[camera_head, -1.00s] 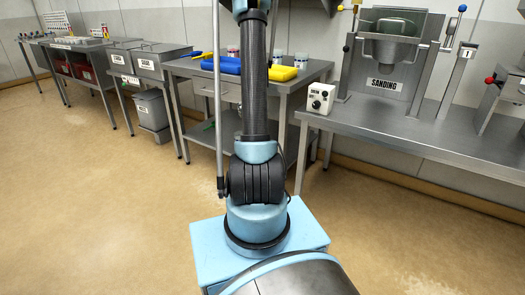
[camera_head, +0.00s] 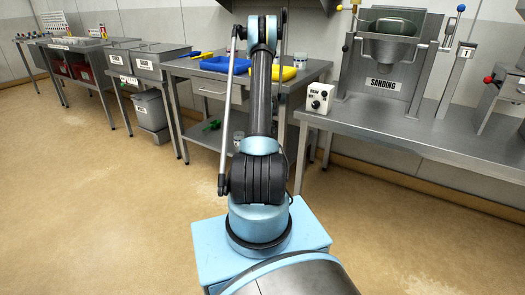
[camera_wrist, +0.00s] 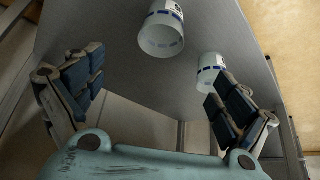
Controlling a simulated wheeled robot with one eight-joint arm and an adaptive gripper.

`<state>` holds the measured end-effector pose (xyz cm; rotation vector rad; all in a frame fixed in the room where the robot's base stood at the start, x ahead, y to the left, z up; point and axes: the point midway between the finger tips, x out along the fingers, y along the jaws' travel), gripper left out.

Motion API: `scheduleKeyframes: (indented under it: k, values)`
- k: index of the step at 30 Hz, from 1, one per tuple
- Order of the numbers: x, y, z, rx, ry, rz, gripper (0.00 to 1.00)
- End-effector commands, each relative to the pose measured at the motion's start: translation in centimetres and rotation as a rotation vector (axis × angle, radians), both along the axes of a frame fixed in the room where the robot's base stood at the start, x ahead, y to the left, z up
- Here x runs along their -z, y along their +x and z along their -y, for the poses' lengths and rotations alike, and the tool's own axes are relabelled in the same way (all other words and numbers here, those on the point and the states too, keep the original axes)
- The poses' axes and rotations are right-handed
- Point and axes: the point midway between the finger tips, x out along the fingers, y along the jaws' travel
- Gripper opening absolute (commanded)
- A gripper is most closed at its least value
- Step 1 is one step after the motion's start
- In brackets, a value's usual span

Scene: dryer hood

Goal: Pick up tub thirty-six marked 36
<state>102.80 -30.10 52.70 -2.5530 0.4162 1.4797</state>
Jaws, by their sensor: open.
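Two white tubs with blue bands show in the wrist view. One tub (camera_wrist: 162,32) is at the upper middle, beyond and between my fingers. The other tub (camera_wrist: 210,66) is right of it, close to my right finger in the picture. Their markings are too small to read, so I cannot tell which is 36. My gripper (camera_wrist: 158,76) is open, with nothing between its fingers. In the head view a small white tub (camera_head: 300,60) stands at the table's right end. My arm hides part of that table, and my gripper cannot be made out there.
The steel table (camera_head: 314,71) also bears a blue tray (camera_head: 220,64) and a yellow tray (camera_head: 284,73). The sanding machine (camera_head: 384,68) stands on the bench to the right, with a white control box (camera_head: 319,98) at its near left corner. The floor in front is clear.

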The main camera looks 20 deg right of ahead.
Motion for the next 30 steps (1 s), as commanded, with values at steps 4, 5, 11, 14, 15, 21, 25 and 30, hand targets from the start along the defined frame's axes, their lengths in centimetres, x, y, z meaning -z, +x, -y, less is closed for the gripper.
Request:
scheduleKeyframes:
  k: [4,5,11,14,15,21,25,30]
  values:
    - [1.8,1.1,0.0,-0.003,-0.001,0.000,0.95]
    - [2.2,1.3,0.1,-0.004,0.000,0.000,0.95]
    - [4.5,2.6,0.4,-0.004,0.000,0.000,0.95]
    - [5.7,3.2,0.6,-0.005,-0.001,0.000,0.95]
    - [6.2,3.5,0.6,-0.005,-0.001,0.000,0.95]
    - [8.2,4.6,1.0,-0.005,-0.001,0.000,0.95]
    - [9.0,5.0,1.1,-0.005,-0.001,0.000,0.95]
    - [9.5,5.3,1.2,-0.005,-0.001,0.000,0.95]
